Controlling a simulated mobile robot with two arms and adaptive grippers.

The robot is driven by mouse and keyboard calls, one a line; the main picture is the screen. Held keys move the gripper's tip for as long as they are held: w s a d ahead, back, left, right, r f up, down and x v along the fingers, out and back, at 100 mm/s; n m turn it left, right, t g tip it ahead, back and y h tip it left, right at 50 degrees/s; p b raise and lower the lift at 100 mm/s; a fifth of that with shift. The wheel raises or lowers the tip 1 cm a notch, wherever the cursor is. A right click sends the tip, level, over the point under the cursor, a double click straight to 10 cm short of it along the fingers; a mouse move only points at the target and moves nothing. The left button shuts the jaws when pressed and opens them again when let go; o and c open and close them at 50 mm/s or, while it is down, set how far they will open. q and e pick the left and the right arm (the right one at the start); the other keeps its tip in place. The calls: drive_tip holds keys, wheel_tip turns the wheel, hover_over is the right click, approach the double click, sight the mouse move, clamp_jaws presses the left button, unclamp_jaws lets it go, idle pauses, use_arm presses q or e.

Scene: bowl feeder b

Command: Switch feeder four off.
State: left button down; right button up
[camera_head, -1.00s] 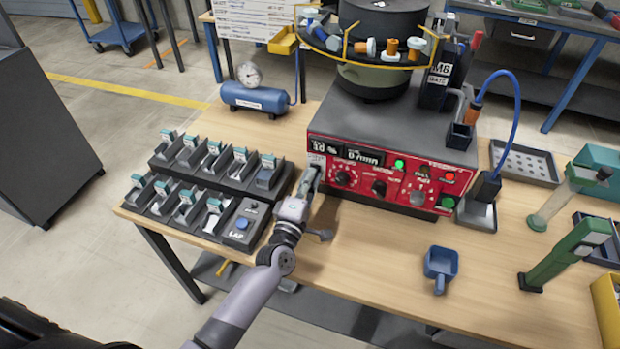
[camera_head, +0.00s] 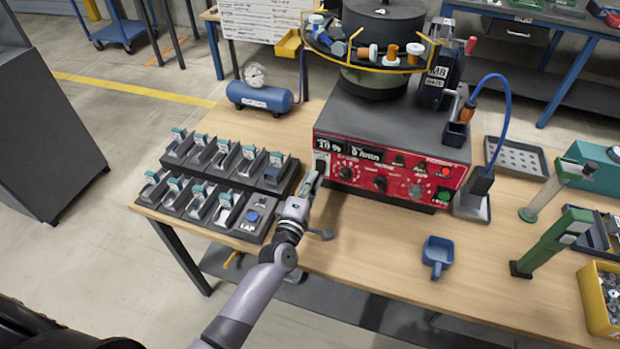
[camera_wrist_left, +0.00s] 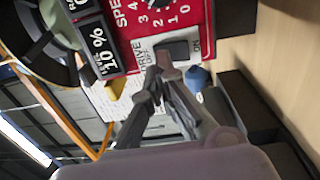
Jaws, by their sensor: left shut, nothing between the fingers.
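The bowl feeder (camera_head: 375,60) stands on a grey housing with a red control panel (camera_head: 385,178). No feeder number is legible. In the left wrist view, a dark rocker switch (camera_wrist_left: 175,48) marked DRIVE, OFF and ON sits beside the speed dial (camera_wrist_left: 160,4). My left gripper (camera_head: 316,178) is at the panel's left end, shut and empty. In the left wrist view its fingertips (camera_wrist_left: 160,76) are right by the switch; whether they touch it I cannot tell. The panel's small upper lamp (camera_head: 398,160) is dark. The left display (camera_wrist_left: 93,50) reads 10 %. My right gripper is not in view.
Two rows of small bins (camera_head: 215,180) with a LAP button box (camera_head: 255,217) lie left of my gripper. A blue air tank (camera_head: 260,97) stands behind. A blue scoop (camera_head: 438,256) lies at the front right. The wood in front of the panel is clear.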

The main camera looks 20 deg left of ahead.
use_arm(q)
drive_tip(key=s+r+b, duration=0.1)
drive_tip(key=s, duration=0.9)
drive_tip(key=shift+s+a, duration=0.2)
drive_tip(key=shift+s, duration=0.05)
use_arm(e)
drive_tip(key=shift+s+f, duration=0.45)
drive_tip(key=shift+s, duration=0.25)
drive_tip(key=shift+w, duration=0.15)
